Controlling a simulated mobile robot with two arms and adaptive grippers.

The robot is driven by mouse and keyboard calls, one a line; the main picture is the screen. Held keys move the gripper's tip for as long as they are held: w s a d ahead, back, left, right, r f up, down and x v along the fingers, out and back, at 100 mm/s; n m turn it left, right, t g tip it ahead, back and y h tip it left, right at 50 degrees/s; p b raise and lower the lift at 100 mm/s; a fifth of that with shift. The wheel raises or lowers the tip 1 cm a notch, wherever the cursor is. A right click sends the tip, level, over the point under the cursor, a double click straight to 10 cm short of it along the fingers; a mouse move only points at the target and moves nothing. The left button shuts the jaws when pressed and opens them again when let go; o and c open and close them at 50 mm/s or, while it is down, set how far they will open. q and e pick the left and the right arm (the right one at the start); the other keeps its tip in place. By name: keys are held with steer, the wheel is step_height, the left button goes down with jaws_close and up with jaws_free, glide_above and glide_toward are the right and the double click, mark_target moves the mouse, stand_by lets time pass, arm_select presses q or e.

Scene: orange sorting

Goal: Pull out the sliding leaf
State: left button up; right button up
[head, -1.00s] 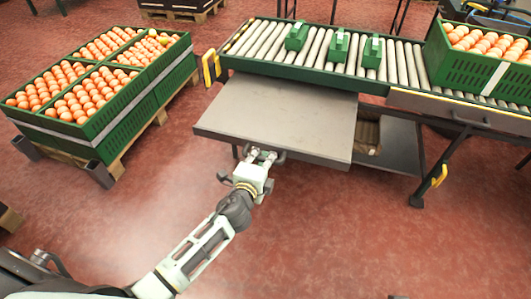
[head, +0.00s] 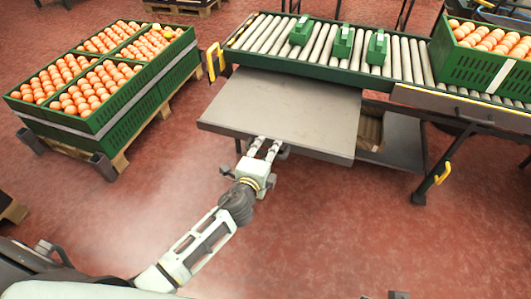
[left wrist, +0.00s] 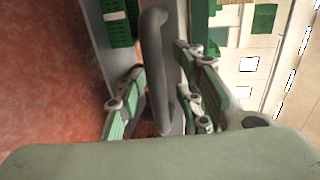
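The sliding leaf (head: 285,105) is a flat grey board. It sticks out toward me from under the roller conveyor. My left gripper (head: 264,148) is at its front edge, left of the middle, with its two fingers apart and pointing at the edge. In the left wrist view, a grey bar handle (left wrist: 160,60) stands between the open fingers (left wrist: 165,95), with gaps beside it. The fingers do not appear to clamp it.
The roller conveyor (head: 400,62) carries small green boxes (head: 343,42) and a green crate of oranges (head: 470,66). A lower grey shelf (head: 398,145) is right of the leaf. Crates of oranges (head: 140,92) stand on a pallet at left. Red floor in front is clear.

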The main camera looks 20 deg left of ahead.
arm_select(q)
steer(key=v, duration=1.2)
